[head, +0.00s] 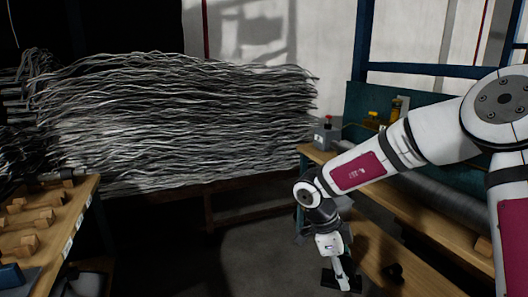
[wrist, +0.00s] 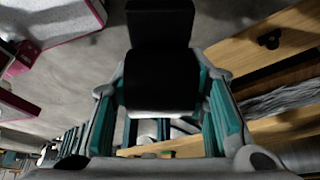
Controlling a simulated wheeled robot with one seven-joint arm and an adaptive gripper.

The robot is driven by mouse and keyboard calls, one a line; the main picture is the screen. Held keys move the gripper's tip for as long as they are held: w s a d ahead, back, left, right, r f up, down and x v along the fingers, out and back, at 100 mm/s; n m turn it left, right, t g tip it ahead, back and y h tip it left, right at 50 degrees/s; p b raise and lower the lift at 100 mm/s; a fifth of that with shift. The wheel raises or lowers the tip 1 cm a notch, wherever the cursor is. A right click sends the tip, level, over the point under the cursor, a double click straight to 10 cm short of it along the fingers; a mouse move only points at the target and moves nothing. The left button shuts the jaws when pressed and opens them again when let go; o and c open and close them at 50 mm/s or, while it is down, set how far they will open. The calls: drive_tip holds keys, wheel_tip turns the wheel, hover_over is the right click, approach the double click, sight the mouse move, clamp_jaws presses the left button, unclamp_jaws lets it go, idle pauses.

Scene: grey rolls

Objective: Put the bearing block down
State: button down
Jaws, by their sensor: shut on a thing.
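The bearing block (wrist: 162,65) is a black piece with a narrower upper part and a wider lower part. It fills the space between the teal-lined fingers of my gripper (wrist: 160,92) in the wrist view, and the gripper is shut on it. In the head view my gripper (head: 341,270) points down at the lower middle, beside the right-hand wooden bench. The dark block (head: 328,279) shows at its tip, partly hidden by the fingers. I cannot tell its height above what lies below.
A wooden bench (head: 390,262) runs along the right, with a small black part (head: 393,272) on it. A grey box with a red button (head: 326,133) stands behind. A left table (head: 72,213) holds wooden pieces. Grey wavy strands (head: 180,120) fill the back.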

sight(348, 262)
drive_tip(key=r+n+t+p, duration=0.1)
drive_tip(key=r+n, duration=0.1)
drive_tip(key=n, duration=0.2)
drive_tip(key=r+n+t+y+p, duration=0.1)
drive_tip(key=r+n+t+p, duration=0.1)
drive_tip(key=n, duration=0.3)
drive_tip(key=s+r+n+t+p, duration=0.1)
drive_tip(key=r+n+t+p, duration=0.1)
drive_tip(key=n, duration=0.2)
wheel_tip(348, 262, up, 2)
drive_tip(key=n+y+p, duration=0.1)
drive_tip(key=n, duration=0.1)
drive_tip(key=n+y+p, duration=0.1)
drive_tip(key=n, duration=0.2)
drive_tip(key=shift+t, duration=0.4)
drive_tip(key=shift+s+a+r+n+y+p, duration=0.1)
drive_tip(key=shift+r+n+y+p, duration=0.25)
drive_tip(key=shift+n, duration=0.5)
drive_tip(key=shift+a+r+n+y+p, duration=0.1)
drive_tip(key=shift+r+n+y+p, duration=0.25)
drive_tip(key=shift+n, duration=0.5)
